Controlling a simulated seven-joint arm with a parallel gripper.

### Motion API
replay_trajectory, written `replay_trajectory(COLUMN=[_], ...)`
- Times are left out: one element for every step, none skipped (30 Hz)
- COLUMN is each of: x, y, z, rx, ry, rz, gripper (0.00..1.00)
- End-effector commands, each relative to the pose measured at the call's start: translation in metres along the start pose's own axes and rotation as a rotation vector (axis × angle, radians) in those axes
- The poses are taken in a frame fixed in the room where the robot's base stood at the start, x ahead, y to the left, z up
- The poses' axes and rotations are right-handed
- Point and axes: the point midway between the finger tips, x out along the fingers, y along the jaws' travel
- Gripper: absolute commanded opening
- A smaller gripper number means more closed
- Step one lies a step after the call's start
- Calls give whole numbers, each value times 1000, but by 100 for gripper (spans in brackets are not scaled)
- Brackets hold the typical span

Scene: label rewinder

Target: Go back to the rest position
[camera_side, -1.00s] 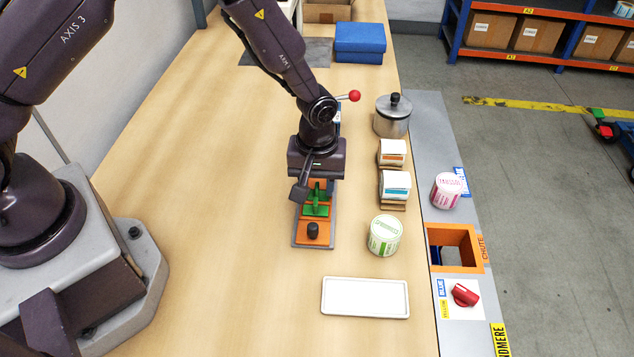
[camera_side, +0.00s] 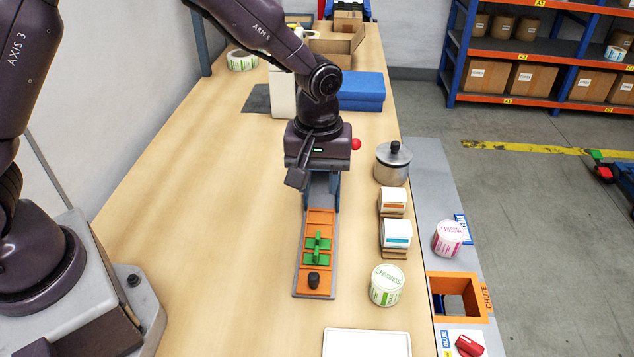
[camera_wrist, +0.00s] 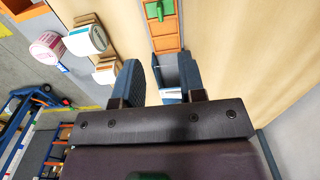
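The label rewinder (camera_side: 314,270) stands on the bench as a long grey base with an orange top, a green part (camera_side: 318,246) and a black knob (camera_side: 313,279). A red ball knob (camera_side: 356,144) shows just right of my wrist. My gripper (camera_side: 322,206) points down over the far end of the rewinder. The wrist view shows its two blue-grey fingers (camera_wrist: 160,66) apart, with no object clasped between them. The rewinder's orange strip (camera_wrist: 164,25) runs off ahead of them there. My gripper body hides the rewinder's far end in the side view.
A white tray (camera_side: 366,343) lies in front. A pink-lettered tub (camera_side: 448,238) and an orange chute (camera_side: 460,296) are farther right. The bench's left side is clear.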

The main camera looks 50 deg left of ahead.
Motion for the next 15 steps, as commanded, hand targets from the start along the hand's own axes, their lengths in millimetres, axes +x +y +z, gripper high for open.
replay_trajectory(x=[0,0,0,0,1,4,6,5,-1,-9,-16,-26,-32,-40,-50], y=[0,0,0,-1,-2,-7,-13,-18,-26,-32,-37,-44,-50,-55,-62], z=[0,0,0,0,1,4,8,11,15,18,19,21,23,24,26], rx=[8,20,43,66,95,142,182,227,290,335,373,417,448,477,516], ry=[0,0,-1,-3,-7,-18,-30,-38,-44,-46,-46,-43,-40,-35,-28], rz=[0,-1,-2,-4,-10,-26,-41,-50,-53,-51,-47,-40,-35,-28,-19], gripper=[37,37,37,37,37,37,37,37,37,37,37,37,37,37,37])
